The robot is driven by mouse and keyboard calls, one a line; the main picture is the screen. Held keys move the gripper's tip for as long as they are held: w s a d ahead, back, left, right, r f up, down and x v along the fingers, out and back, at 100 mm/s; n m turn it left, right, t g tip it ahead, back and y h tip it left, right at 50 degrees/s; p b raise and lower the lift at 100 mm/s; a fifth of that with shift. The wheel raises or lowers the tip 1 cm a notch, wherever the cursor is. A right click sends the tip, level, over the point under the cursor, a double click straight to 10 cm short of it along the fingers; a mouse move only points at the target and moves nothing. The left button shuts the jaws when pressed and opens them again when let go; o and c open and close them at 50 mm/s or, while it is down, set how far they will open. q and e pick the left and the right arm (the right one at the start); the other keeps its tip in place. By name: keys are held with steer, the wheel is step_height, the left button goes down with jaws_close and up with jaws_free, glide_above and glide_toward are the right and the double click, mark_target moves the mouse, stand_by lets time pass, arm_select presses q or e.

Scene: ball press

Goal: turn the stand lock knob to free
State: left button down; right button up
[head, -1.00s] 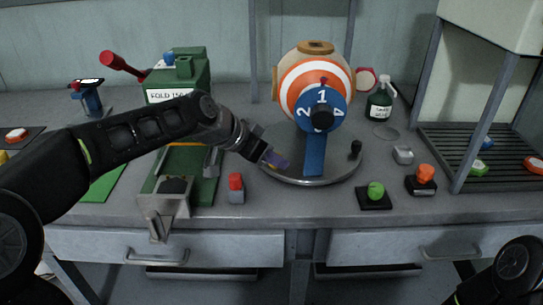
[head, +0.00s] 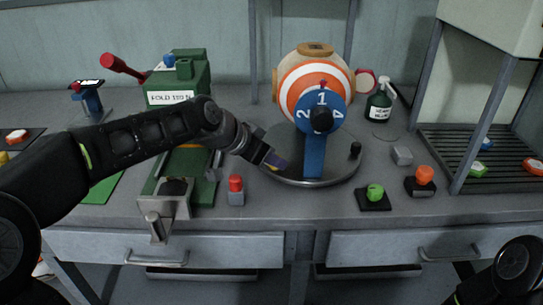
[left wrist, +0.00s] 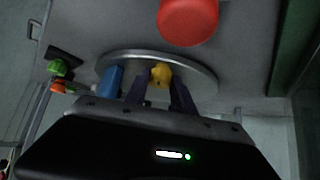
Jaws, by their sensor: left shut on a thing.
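The stand is a round grey disc (head: 335,176) with a blue upright (head: 314,152) carrying an orange-and-white striped ball (head: 297,78) and a blue numbered dial (head: 329,98). A yellow knob (left wrist: 160,74) sits at the disc's edge in the left wrist view, between my two fingers. My left gripper (head: 275,162) is at the disc's left front edge and is shut on the yellow knob, which is mostly hidden by the fingers in the head view. The knob's lock setting cannot be read. My right gripper is not in view.
A green press (head: 180,85) is to the left. A black peg (head: 355,149) stands on the disc's right side. Green (head: 375,192) and orange (head: 424,175) objects lie at the right front.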

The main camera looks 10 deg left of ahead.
arm_select(q)
steer(key=shift+s+d+r+n+t+y+p, duration=0.15)
steer(key=shift+n+t+y+p, duration=0.15)
steer(key=shift+n+y+p, duration=0.35)
steer(key=shift+n, duration=0.35)
steer(key=shift+f+n+y, duration=0.2)
steer(key=shift+n+y, duration=0.15)
steer(key=shift+n, duration=0.05)
steer(key=n+y+b, duration=0.1)
steer(key=b, duration=0.2)
steer(key=n+y+b, duration=0.1)
steer(key=n+b, duration=0.1)
steer(key=b, duration=0.1)
steer(key=shift+d+f+t+y, duration=0.2)
steer(key=shift+f+t+y, duration=0.1)
steer(key=shift+t, duration=0.1)
steer(key=shift+r+n+y+b, duration=0.3)
steer(key=shift+n+b, duration=0.2)
steer(key=shift+b, duration=0.25)
steer(key=c, duration=1.1)
jaws_free()
steer(key=shift+o, duration=0.2)
